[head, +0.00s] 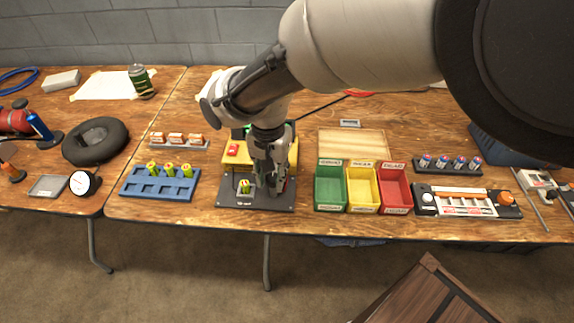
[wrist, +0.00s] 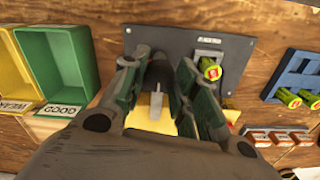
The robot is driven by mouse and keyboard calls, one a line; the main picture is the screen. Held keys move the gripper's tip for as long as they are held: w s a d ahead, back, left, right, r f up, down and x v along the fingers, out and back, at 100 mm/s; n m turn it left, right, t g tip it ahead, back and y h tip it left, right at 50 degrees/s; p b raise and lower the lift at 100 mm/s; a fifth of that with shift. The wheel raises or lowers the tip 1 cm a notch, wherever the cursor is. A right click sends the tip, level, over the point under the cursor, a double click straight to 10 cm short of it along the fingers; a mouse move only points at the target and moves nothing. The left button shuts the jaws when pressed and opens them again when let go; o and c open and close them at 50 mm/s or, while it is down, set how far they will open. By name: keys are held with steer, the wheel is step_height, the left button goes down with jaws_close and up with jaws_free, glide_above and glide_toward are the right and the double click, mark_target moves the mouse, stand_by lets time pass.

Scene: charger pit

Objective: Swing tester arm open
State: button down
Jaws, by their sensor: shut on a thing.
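The tester is a dark base plate (head: 228,203) with a yellow body (head: 232,158) behind it, in the middle of the table. In the wrist view its plate (wrist: 232,50) shows at the top. A green-and-yellow battery (head: 244,186) stands on the plate; it also shows in the wrist view (wrist: 209,69). My gripper (head: 270,178) is down over the plate, right of the battery. In the wrist view its fingers (wrist: 158,75) flank a dark rounded part, which I take to be the tester arm (wrist: 159,72). The fingers hide much of the arm, so its angle is unclear.
A blue rack (head: 158,187) with several batteries stands left of the tester. Green (head: 328,190), yellow (head: 362,190) and red (head: 395,190) bins stand close on the right. A wooden board (head: 352,143) lies behind the bins.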

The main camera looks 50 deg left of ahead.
mark_target(272, 178)
steer(key=c, duration=1.1)
jaws_free()
step_height(272, 178, up, 12)
